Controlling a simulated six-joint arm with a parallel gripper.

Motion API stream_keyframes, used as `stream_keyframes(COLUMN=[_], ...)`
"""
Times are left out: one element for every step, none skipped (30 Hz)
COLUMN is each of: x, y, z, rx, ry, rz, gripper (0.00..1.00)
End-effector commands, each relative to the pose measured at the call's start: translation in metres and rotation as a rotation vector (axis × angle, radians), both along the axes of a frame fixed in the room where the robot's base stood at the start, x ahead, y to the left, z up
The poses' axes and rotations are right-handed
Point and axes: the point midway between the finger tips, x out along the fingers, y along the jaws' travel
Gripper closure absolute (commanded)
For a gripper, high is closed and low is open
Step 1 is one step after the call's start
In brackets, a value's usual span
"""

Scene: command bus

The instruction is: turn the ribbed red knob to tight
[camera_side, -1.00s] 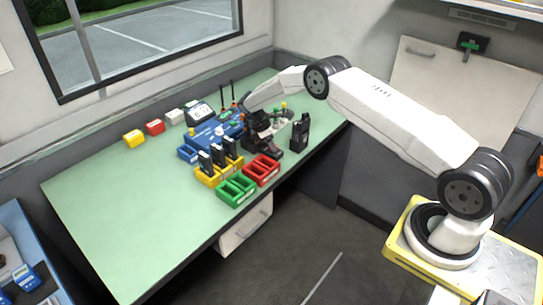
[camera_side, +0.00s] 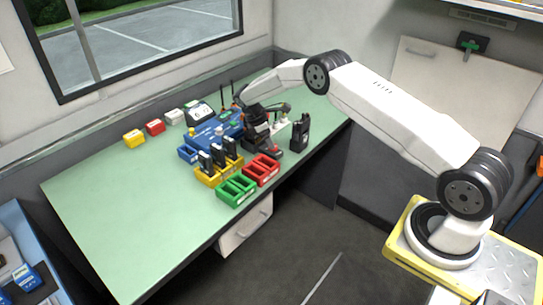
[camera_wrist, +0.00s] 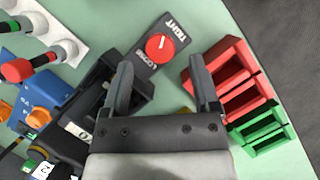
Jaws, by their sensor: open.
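The red knob (camera_wrist: 160,46) sits on a dark plate (camera_wrist: 141,66) marked TIGHT at its upper right end and LOOSE at its lower left end. A small white mark shows on the knob. Its ribs are too small to make out. My gripper (camera_wrist: 162,63) is open and empty, with one finger on each side below the knob in the wrist view. The fingers do not touch the knob, and their height above it is hard to judge. In the side view my gripper (camera_side: 258,143) is over the bench near its front right edge.
Right of the fingers are a red tray (camera_wrist: 232,82) and a green tray (camera_wrist: 262,134). A white strip with capped posts (camera_wrist: 62,50) and a blue device (camera_wrist: 42,96) lie left. A black radio (camera_side: 300,133) stands near the bench edge. The bench's left part is clear.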

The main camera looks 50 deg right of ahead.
Motion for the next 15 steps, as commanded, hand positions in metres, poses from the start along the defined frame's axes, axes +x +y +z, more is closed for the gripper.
stream_keyframes(x=[0.003, 0.004, 0.005, 0.006, 0.006, 0.008, 0.008, 0.009, 0.01, 0.01, 0.011, 0.011, 0.011, 0.012, 0.012], y=[0.003, 0.004, 0.006, 0.007, 0.008, 0.01, 0.011, 0.012, 0.013, 0.014, 0.014, 0.015, 0.016, 0.016, 0.016], z=[0.008, 0.011, 0.016, 0.02, 0.023, 0.028, 0.031, 0.034, 0.038, 0.04, 0.042, 0.044, 0.045, 0.047, 0.047], rx=[-0.001, -0.001, 0.0, -0.001, -0.001, -0.001, 0.0, 0.0, 0.0, 0.0, 0.0, 0.001, 0.001, 0.001, 0.001], ry=[-0.003, -0.003, -0.002, -0.003, -0.003, -0.003, -0.002, -0.002, -0.001, -0.001, -0.001, -0.001, -0.001, -0.001, -0.001], rz=[0.001, 0.002, 0.002, 0.002, 0.002, 0.001, 0.001, 0.001, 0.0, 0.0, 0.0, 0.0, 0.0, 0.0, 0.0], gripper=[0.22, 0.22, 0.22, 0.22, 0.22, 0.22, 0.22, 0.22, 0.22, 0.22, 0.22, 0.22, 0.22, 0.22, 0.22])
